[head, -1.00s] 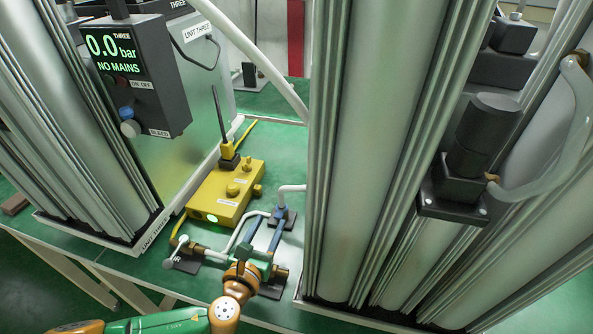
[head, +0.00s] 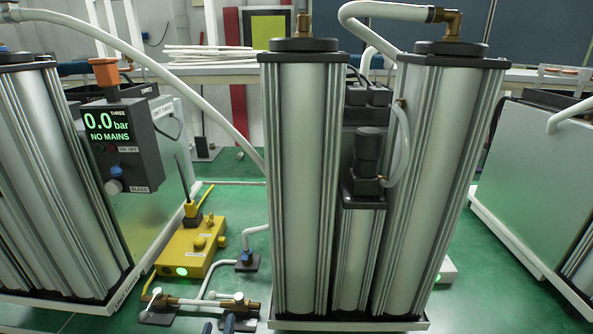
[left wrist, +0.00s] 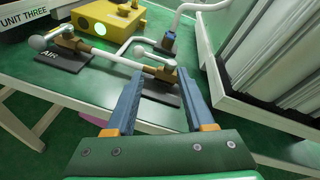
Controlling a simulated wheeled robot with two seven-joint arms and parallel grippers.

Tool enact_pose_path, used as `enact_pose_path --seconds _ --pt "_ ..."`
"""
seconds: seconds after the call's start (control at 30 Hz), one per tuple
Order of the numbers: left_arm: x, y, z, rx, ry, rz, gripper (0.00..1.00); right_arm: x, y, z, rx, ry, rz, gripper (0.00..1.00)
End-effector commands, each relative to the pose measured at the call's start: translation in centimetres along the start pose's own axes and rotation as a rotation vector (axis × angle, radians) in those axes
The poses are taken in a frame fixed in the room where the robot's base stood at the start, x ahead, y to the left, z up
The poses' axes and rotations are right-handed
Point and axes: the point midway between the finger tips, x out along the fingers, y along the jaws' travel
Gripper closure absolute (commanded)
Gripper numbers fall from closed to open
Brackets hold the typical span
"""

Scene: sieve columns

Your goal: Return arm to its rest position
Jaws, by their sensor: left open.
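My left gripper (head: 218,325) shows only as blue fingertips at the bottom edge of the head view; the rest of the arm is out of frame. In the left wrist view its two blue fingers (left wrist: 160,92) are apart, with nothing between them. They point toward a brass valve line with grey knobs (left wrist: 112,55) on the green bench. A dark plate marked AIR (left wrist: 62,60) lies under the line's left end. Whether a finger touches the valve line cannot be told. My right gripper is in neither view.
A yellow box with a green light (head: 190,248) sits behind the valve line. Tall silver columns (head: 300,180) stand right of it. A control box reading 0.0 bar, NO MAINS (head: 120,140) is at left. A white hose (head: 190,85) arcs between the units.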

Motion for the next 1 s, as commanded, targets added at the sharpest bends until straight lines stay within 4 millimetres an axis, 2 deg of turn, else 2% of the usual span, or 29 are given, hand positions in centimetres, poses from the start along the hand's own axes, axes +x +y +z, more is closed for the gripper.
enact_pose_path --seconds 0.23,0.37,0.5,0.7,0.77,0.8,1.0 --pt "-2.5 1.9 -2.6 -0.655 0.106 0.239 0.47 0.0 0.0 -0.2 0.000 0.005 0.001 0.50" --pt "-5.3 3.7 -5.1 -1.117 0.149 0.465 0.47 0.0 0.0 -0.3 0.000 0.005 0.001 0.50" --pt "-9.3 5.3 -7.9 -1.598 0.139 0.759 0.47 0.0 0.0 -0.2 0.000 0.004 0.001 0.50" --pt "-15.9 6.7 -10.8 -2.155 -0.004 1.211 0.47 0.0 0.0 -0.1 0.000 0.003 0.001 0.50" --pt "-18.0 7.0 -11.4 -2.290 -0.079 1.348 0.47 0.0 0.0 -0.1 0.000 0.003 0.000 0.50" --pt "-17.1 7.3 -12.5 -2.268 -0.070 1.341 0.47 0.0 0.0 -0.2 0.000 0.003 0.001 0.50" --pt "-15.3 9.2 -17.4 -2.235 -0.069 1.375 0.47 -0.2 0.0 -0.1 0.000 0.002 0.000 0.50"
